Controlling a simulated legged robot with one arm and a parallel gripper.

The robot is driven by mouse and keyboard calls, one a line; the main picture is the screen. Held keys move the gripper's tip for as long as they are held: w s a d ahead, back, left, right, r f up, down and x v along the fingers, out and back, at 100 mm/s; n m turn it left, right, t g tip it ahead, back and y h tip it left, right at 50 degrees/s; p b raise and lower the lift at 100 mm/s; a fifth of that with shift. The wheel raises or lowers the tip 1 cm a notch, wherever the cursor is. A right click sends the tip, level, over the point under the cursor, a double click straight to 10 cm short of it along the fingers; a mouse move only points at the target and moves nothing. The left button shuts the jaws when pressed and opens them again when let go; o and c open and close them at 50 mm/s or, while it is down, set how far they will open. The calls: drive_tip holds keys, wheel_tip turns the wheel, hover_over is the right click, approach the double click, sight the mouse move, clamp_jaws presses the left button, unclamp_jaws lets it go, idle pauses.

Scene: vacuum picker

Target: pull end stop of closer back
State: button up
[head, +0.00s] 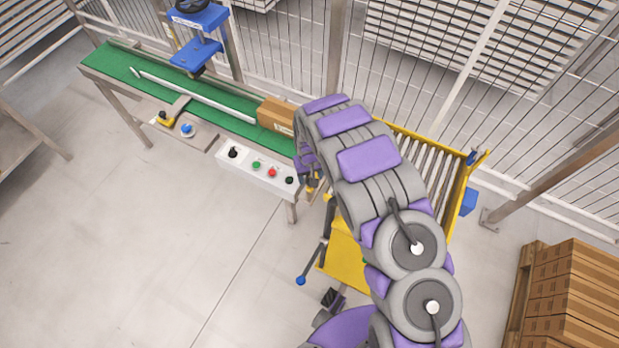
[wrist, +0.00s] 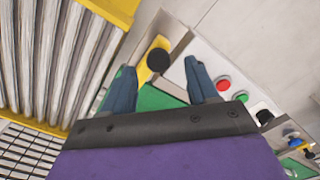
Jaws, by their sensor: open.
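The closer is the narrow bench with a green belt (head: 125,68) at the left in the head view. At its near right end is a yellow bracket with a round black knob (wrist: 158,60), seen in the wrist view, which looks like the end stop. My gripper (wrist: 158,68) is open, its two fingers on either side of the knob in the picture. I cannot tell whether they touch it. In the head view my gripper (head: 311,178) is at the belt's right end, partly hidden by my arm.
A brown box (head: 276,115) sits on the belt near my arm. A control panel (head: 255,168) with coloured buttons lines the front edge. A yellow-framed roller conveyor (head: 447,182) stands right of the belt. Stacked cartons (head: 575,290) are at lower right. Wire fencing stands behind.

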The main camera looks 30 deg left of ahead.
wheel_tip(320, 180, up, 14)
drive_tip(key=p, duration=0.1)
drive_tip(key=shift+a, duration=0.25)
drive_tip(key=shift+f, duration=0.1)
